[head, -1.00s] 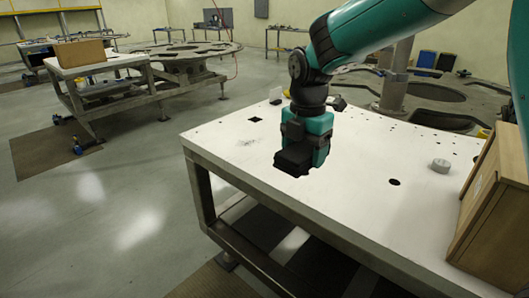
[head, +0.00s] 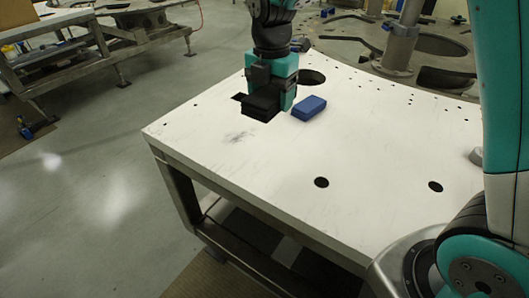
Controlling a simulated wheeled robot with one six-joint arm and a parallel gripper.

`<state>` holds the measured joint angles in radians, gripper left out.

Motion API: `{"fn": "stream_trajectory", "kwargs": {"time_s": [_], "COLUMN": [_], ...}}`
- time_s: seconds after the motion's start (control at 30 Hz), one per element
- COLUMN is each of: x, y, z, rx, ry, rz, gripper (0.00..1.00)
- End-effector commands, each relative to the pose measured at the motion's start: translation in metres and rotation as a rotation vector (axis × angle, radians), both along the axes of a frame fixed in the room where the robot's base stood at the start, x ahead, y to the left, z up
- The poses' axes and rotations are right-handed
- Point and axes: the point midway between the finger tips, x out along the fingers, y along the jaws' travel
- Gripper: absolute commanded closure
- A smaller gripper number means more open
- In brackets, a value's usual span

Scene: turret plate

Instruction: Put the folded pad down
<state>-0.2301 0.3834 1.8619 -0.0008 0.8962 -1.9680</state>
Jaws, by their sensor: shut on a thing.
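My gripper (head: 262,107) hangs above the white plate, over its far left part. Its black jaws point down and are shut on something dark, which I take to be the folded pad. The pad blends with the black jaws, so its outline and folds cannot be made out. I cannot tell whether it touches the plate.
The white plate (head: 225,165) has a blue block (head: 309,108) just right of my gripper, near a large round hole (head: 312,77). Two smaller holes (head: 321,183) (head: 435,187) lie nearer. The plate's front middle is clear. A grey knob stands at the right.

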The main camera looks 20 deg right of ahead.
Motion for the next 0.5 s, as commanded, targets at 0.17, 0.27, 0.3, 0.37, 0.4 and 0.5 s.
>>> {"fn": "stream_trajectory", "kwargs": {"time_s": [0.17, 0.27, 0.3, 0.37, 0.4, 0.5], "x": [-0.002, -0.002, -0.002, -0.002, -0.002, -0.002], "y": [0.000, 0.000, 0.000, 0.000, 0.000, 0.000], "z": [-0.046, -0.075, -0.086, -0.102, -0.112, -0.132], "rx": [-0.003, -0.003, -0.002, -0.002, -0.002, -0.001], "ry": [0.010, 0.010, 0.010, 0.008, 0.008, 0.005], "rz": [0.000, 0.000, 0.000, 0.000, 0.000, 0.000], "gripper": [0.65, 0.65, 0.65, 0.65, 0.65, 0.65]}}
